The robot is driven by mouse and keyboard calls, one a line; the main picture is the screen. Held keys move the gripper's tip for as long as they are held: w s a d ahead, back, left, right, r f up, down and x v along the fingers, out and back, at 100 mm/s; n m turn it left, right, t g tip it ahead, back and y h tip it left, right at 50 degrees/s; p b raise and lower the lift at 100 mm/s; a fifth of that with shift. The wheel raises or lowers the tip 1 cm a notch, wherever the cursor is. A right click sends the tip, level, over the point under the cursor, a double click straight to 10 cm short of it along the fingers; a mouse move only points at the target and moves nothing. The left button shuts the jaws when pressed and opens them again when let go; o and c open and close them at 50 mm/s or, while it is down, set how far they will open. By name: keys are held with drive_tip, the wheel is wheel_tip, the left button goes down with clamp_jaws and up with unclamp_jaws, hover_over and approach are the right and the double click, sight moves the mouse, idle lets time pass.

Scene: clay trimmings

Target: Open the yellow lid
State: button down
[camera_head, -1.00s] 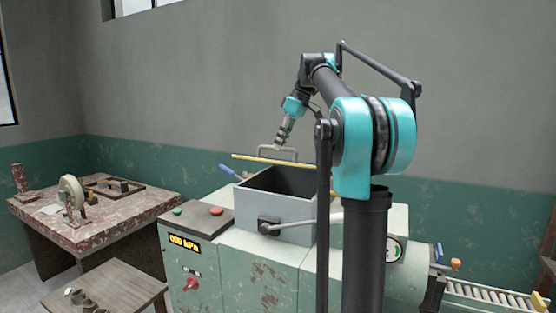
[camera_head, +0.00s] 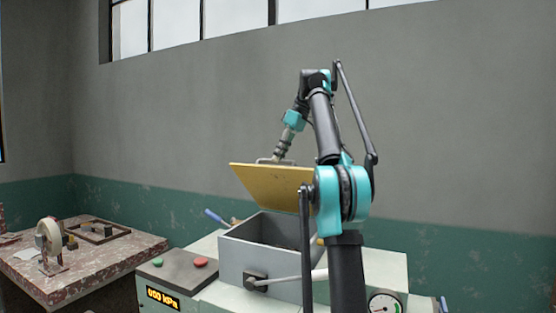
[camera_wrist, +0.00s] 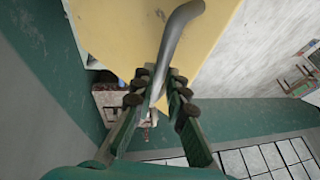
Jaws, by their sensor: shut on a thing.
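The yellow lid (camera_head: 268,181) is tilted up above the grey box (camera_head: 242,257) on the green machine, with its yellow face toward the head camera. The box's top is open below it and its inside shows in part. A grey bar handle (camera_wrist: 176,38) crosses the yellow lid (camera_wrist: 115,30) in the wrist view. My gripper (camera_wrist: 158,88) is shut on this handle, its fingers on both sides of the bar. In the head view my gripper (camera_head: 278,156) is at the lid's upper edge. My arm hides the lid's right end.
The green machine carries a display panel (camera_head: 165,298), a green and a red button (camera_head: 199,262), and a pressure gauge (camera_head: 384,304). A worn table (camera_head: 95,262) with a tape-like roll (camera_head: 48,237) stands at left. The wall behind the lid is bare.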

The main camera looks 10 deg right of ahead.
drive_tip(key=shift+w+d, duration=0.6)
drive_tip(key=shift+w, duration=0.1)
drive_tip(key=c, duration=1.6)
unclamp_jaws()
drive_tip(key=shift+w+d+f, duration=0.1)
drive_tip(key=shift+w+d, duration=0.05)
drive_tip(key=shift+w, duration=0.1)
drive_tip(key=shift+c, duration=0.2)
drive_tip(key=shift+o, duration=0.5)
drive_tip(key=shift+s, duration=0.1)
drive_tip(key=shift+s+a, duration=0.1)
drive_tip(key=shift+a, duration=0.1)
drive_tip(key=shift+s+a, duration=0.1)
